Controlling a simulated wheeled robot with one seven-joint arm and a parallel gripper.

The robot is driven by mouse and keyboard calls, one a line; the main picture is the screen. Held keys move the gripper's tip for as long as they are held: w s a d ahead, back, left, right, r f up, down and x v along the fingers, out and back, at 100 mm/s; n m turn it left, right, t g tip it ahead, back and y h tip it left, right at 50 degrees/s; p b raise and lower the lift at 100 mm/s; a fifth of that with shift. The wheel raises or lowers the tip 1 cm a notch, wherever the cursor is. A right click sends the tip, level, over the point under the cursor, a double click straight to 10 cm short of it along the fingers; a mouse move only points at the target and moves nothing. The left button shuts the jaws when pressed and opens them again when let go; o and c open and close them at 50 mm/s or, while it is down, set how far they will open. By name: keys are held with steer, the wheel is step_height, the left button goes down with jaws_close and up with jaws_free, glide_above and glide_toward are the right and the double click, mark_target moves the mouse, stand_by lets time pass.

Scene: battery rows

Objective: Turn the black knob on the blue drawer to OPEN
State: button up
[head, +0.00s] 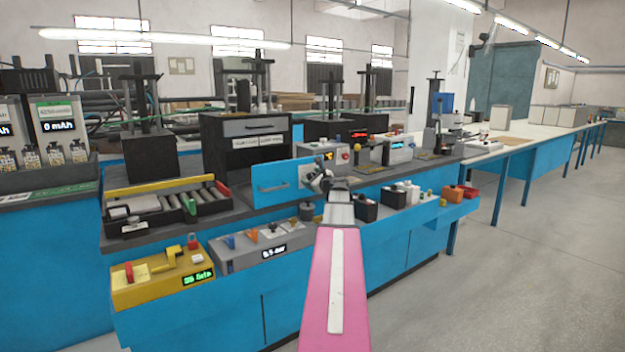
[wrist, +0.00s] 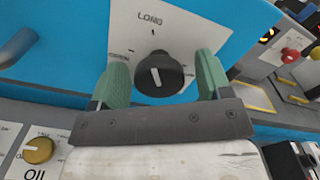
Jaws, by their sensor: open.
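The blue drawer (head: 283,178) has a handle on the left of its front. It also fills the top of the wrist view (wrist: 60,50). The black knob (wrist: 158,75) sits on a white label plate (wrist: 190,30) on the drawer front. The knob's white pointer line stands nearly upright in the wrist view. My gripper (wrist: 162,62) is open, with one green finger on each side of the knob and gaps visible. In the head view, my gripper (head: 318,180) hides the knob.
Below the drawer are a grey box with levers (head: 255,248) and a yellow box (head: 165,275). Black boxes (head: 365,207) stand to the right. A brass knob (wrist: 38,150) is at lower left in the wrist view. The floor at right (head: 540,260) is clear.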

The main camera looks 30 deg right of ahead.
steer(key=c, duration=0.9)
steer(key=shift+n, duration=0.3)
steer(key=n, duration=0.5)
steer(key=shift+n, duration=0.3)
steer(key=n, duration=0.5)
steer(key=shift+n, duration=0.3)
steer(key=o, duration=0.9)
steer(key=shift+r, duration=0.1)
